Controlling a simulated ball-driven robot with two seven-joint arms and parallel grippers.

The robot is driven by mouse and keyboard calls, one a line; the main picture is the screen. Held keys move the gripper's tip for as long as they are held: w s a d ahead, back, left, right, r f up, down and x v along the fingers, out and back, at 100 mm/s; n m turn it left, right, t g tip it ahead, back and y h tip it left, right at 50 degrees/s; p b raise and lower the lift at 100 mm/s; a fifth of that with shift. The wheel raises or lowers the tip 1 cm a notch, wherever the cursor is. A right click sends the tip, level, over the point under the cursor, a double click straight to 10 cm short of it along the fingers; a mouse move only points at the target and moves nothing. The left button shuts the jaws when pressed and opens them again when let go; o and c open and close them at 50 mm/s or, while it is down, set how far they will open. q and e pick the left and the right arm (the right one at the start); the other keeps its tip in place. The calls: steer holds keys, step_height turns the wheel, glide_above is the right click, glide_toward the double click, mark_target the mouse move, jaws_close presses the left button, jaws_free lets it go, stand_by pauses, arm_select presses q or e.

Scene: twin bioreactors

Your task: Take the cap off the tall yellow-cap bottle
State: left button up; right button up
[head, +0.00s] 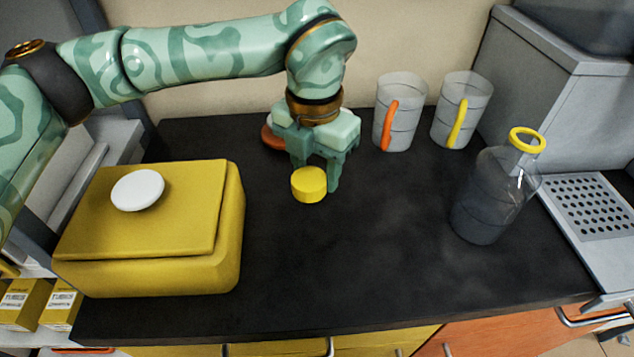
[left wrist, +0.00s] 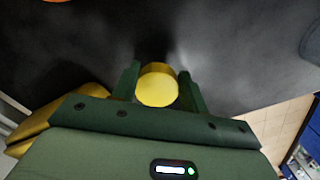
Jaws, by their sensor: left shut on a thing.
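The tall bottle (head: 487,199) is clear and grey and stands upright at the right of the dark counter. A yellow ring (head: 527,140) circles its neck, and the mouth shows open with no cap on it. My left gripper (head: 319,172) is to the left of the bottle, well apart from it, and is shut on the round yellow cap (head: 309,185). In the left wrist view the cap (left wrist: 157,86) sits between the two fingers. I cannot tell how far the cap is above the counter. My right gripper is not in view.
A yellow box (head: 215,262) with a white disc (head: 137,190) on top stands at the left. Two clear jugs, one with an orange handle (head: 391,125) and one with a yellow handle (head: 457,124), stand behind. A perforated tray (head: 591,208) is at the right. The counter's middle front (head: 350,265) is clear.

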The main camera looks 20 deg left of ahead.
mark_target(315, 171)
arm_select(q)
steer(key=f, duration=0.1)
steer(key=f+b, duration=0.2)
steer(key=f, duration=0.1)
steer(key=shift+w+f, duration=0.1)
steer(key=shift+w, duration=0.15)
steer(key=shift+c, duration=0.5)
steer(key=shift+r, duration=0.25)
steer(key=shift+f, duration=0.1)
steer(key=o, duration=1.2)
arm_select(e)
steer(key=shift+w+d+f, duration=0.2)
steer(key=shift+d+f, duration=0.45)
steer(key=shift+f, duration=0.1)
arm_select(q)
step_height(315, 171, up, 12)
steer(key=p, duration=0.5)
steer(key=shift+s+r, duration=0.15)
steer(key=shift+r, duration=0.05)
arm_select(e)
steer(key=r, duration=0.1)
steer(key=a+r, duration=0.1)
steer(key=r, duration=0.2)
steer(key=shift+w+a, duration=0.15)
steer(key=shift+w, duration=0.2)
